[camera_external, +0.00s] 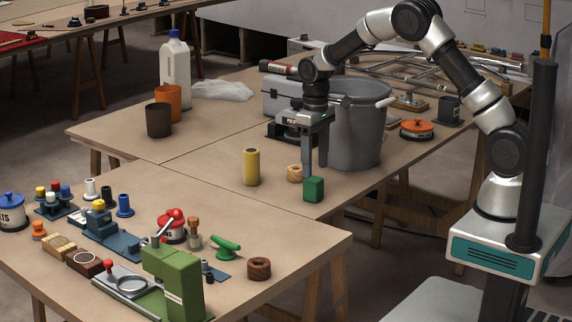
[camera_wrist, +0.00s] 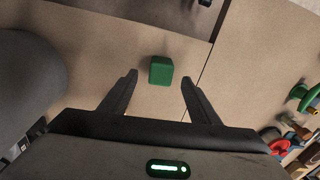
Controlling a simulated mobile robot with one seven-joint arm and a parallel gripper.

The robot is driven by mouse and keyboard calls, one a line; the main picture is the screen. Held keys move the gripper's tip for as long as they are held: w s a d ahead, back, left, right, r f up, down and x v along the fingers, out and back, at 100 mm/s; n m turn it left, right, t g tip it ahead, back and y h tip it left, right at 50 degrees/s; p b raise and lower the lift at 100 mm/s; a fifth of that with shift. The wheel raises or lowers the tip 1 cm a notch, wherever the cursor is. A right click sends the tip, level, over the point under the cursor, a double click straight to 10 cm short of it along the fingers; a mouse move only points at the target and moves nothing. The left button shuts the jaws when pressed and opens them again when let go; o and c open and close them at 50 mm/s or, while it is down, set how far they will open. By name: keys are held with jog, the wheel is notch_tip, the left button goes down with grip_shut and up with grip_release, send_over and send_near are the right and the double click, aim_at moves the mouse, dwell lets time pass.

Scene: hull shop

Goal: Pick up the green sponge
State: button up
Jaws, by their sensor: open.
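The green sponge (camera_external: 313,189) is a small dark green block on the wooden table, near its front edge in the external view. It also shows in the wrist view (camera_wrist: 160,71), centred between and slightly beyond the fingertips. My gripper (camera_external: 314,167) points down just above and behind the sponge in the external view. In the wrist view my gripper (camera_wrist: 159,78) has its two fingers spread wide with nothing held between them. The exact height gap to the sponge is hard to tell.
A large grey pot (camera_external: 357,130) stands close behind my gripper. A small wooden ring (camera_external: 295,173) and a yellow cylinder (camera_external: 251,167) stand left of the sponge. The nearer table holds a green press (camera_external: 174,280) and several small items. Bare tabletop lies right of the sponge.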

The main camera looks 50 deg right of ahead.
aim_at(314, 178)
notch_tip(314, 178, down, 5)
jog(key=shift+w+f+b, duration=0.1)
jog(key=shift+f+b, duration=0.1)
jog(key=shift+b, duration=0.25)
jog(key=shift+a+r, duration=0.1)
jog(key=c, duration=1.1)
